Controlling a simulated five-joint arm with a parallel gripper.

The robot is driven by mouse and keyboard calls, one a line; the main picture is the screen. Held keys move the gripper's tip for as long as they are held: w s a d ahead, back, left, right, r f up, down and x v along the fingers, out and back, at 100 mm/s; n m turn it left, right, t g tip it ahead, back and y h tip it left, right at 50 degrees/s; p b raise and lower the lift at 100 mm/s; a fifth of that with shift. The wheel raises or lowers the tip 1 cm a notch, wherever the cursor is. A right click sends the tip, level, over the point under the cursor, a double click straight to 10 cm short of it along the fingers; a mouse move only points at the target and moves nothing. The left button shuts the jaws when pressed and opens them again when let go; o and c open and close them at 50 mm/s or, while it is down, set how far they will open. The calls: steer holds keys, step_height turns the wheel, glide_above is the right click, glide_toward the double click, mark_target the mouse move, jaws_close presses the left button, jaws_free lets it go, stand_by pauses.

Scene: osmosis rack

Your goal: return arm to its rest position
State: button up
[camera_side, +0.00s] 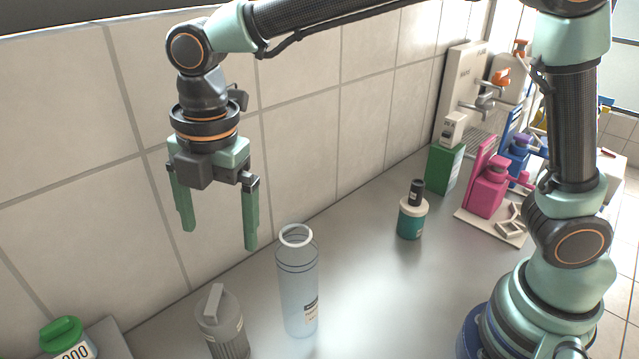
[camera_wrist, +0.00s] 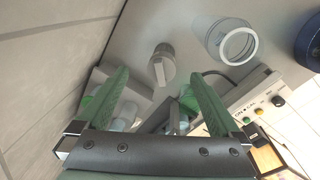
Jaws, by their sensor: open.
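My gripper (camera_side: 219,240) hangs from my arm at the left of the side view, pointing down beside the tiled wall. Its two green fingers are wide apart with nothing between them. It is above the counter, clear of the clear bottle (camera_side: 298,285) and the grey-lidded container (camera_side: 221,325), which stand lower and to its right or below. In the wrist view my gripper (camera_wrist: 158,85) also shows its fingers spread. There the clear bottle (camera_wrist: 228,40) and the grey-lidded container (camera_wrist: 162,66) appear beyond the fingertips.
A teal jar (camera_side: 412,215), a green box (camera_side: 445,168) and pink bottle (camera_side: 488,188) stand farther right. The tiled wall (camera_side: 70,130) is close behind my gripper. A control box (camera_wrist: 272,98) shows in the wrist view.

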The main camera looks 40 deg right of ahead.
steer(key=w+d+r+m+t, duration=0.2)
steer(key=d+r+m, duration=0.1)
steer(key=d+m, duration=0.5)
steer(key=s+d+m+t, duration=0.1)
steer(key=s+d+m, duration=0.3)
steer(key=d+m, duration=0.4)
steer(key=s+d+m+t, duration=0.1)
steer(key=s+d+m, duration=0.4)
steer(key=d, duration=0.6)
steer(key=m, duration=0.2)
steer(key=shift+f+m+t+h, duration=0.15)
steer(key=shift+m+t+h, duration=0.15)
steer(key=shift+m+t, duration=0.1)
